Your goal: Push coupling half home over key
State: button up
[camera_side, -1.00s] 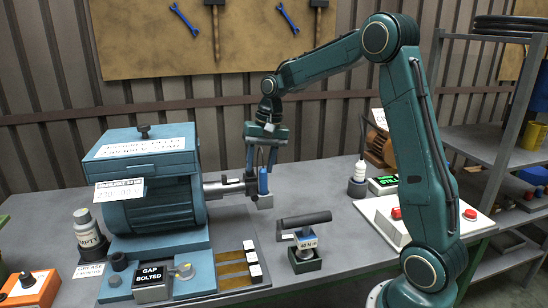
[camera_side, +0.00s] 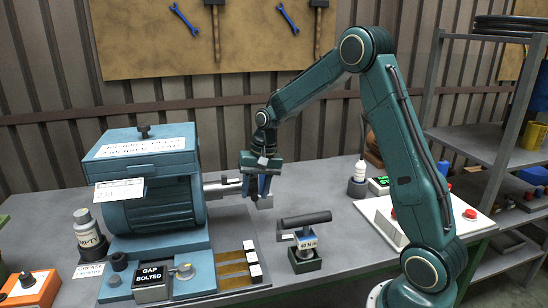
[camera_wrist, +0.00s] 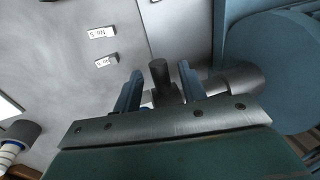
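The motor (camera_side: 150,195) is a blue ribbed housing with a grey shaft (camera_side: 217,187) pointing right. A dark round part, perhaps the coupling half, sits at the shaft's outer end, largely behind my fingers; the key cannot be made out. My gripper (camera_side: 258,190) points down at this end. In the wrist view my gripper (camera_wrist: 160,92) has its two blue fingers apart, on either side of a dark upright cylinder (camera_wrist: 160,75), with narrow gaps visible. A grey horizontal cylinder (camera_wrist: 232,83) lies to the right, toward the motor. A small grey block (camera_side: 265,202) shows below the fingers.
A black-handled tool on a block (camera_side: 305,240) stands in front right. Shim strips (camera_side: 238,268) and a "GAP BOLTED" box (camera_side: 151,282) lie in front. A grease bottle (camera_side: 88,235) stands left.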

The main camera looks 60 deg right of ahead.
grip_shut()
jog(key=shift+w+a, duration=1.45)
jog(key=shift+w, duration=0.05)
jog(key=shift+o, duration=0.2)
grip_release()
jog(key=shift+r, duration=0.1)
notch_tip(320, 180, up, 13)
send_over(250, 195)
jog(key=shift+s+r, duration=0.15)
jog(key=shift+r, duration=0.05)
jog(key=shift+a, duration=0.1)
